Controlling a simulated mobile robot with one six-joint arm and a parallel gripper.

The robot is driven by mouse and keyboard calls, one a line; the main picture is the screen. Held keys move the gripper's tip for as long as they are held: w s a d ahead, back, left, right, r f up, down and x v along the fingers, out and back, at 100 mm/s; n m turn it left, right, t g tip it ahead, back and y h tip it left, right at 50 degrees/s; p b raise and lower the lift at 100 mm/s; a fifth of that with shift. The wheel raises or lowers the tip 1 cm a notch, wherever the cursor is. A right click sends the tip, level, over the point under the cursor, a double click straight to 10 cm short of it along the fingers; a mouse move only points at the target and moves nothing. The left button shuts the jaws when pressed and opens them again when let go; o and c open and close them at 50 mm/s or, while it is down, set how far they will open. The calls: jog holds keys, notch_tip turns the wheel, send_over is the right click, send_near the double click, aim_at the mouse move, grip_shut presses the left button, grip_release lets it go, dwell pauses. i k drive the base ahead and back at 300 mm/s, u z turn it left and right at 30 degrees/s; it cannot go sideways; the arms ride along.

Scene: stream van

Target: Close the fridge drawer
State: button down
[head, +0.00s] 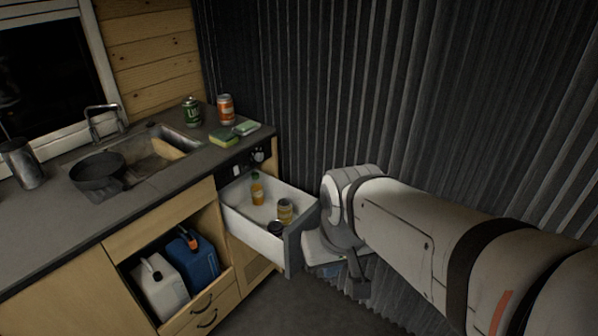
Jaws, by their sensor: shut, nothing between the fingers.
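The fridge drawer (258,239) is pulled out from the counter, below the control panel. It has white walls and a dark grey front panel (301,239) facing right. Inside are an orange bottle (257,190), a jar (285,211) and a dark-topped item (275,228) near the front corner. My arm comes in from the right, with its wrist just beyond the drawer front. My gripper (358,288) is small and dark, points down and is shut and empty, to the right of the drawer front. Whether any part of my wrist touches the front panel cannot be told.
An open cabinet below holds a white jug (160,287) and a blue jug (196,263). A corrugated wall (300,90) stands behind. Floor shows below the drawer.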

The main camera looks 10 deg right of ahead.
aim_at(248, 222)
jog(key=z, duration=0.05)
jog(key=i, duration=1)
jog(key=u, duration=0.05)
